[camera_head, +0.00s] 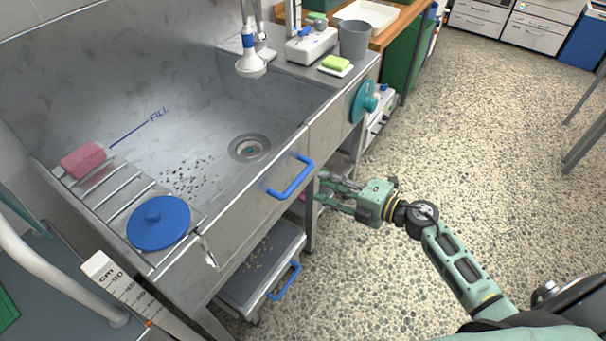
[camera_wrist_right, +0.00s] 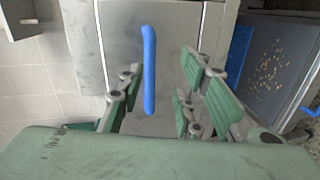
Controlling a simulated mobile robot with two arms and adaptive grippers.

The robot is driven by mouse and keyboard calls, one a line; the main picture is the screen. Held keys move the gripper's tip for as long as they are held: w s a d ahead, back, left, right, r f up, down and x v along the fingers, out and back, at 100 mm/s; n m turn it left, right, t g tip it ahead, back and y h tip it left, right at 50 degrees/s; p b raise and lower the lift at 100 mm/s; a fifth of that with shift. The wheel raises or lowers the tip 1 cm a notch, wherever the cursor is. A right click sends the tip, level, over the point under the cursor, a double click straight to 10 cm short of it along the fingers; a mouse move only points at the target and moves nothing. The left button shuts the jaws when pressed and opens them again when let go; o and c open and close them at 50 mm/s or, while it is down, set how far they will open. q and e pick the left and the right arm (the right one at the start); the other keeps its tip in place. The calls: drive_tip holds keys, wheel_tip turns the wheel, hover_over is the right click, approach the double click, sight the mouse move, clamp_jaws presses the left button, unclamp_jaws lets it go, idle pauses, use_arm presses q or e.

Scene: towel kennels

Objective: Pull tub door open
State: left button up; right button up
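The steel tub (camera_head: 215,80) fills the left of the head view. Its door (camera_head: 245,203) is in the front wall and looks closed, with a blue bar handle (camera_head: 290,178). My right gripper (camera_head: 323,190) is in front of the tub, just right of the handle, with its fingers pointing at the tub. In the right wrist view the handle (camera_wrist_right: 149,70) stands upright between the spread fingers (camera_wrist_right: 162,85), and the door panel (camera_wrist_right: 173,40) is behind it. The gripper is open and empty; I see no clear contact. My left gripper is not in view.
Below the tub is a grey tray (camera_head: 262,262) with a blue handle. A blue lid (camera_head: 158,222) and pink sponge (camera_head: 84,160) lie on the slatted rack. A teal knob (camera_head: 363,101) sticks out at the tub's right. The speckled floor (camera_head: 480,130) at right is free.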

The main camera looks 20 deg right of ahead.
sight(303, 172)
drive_tip(key=shift+n+g, duration=0.3)
drive_tip(key=shift+n, duration=0.4)
drive_tip(key=w+a, duration=0.2)
drive_tip(key=w, duration=0.1)
drive_tip(key=w+a, duration=0.3)
drive_tip(key=shift+a, duration=0.15)
drive_tip(key=shift+c, duration=0.2)
clamp_jaws()
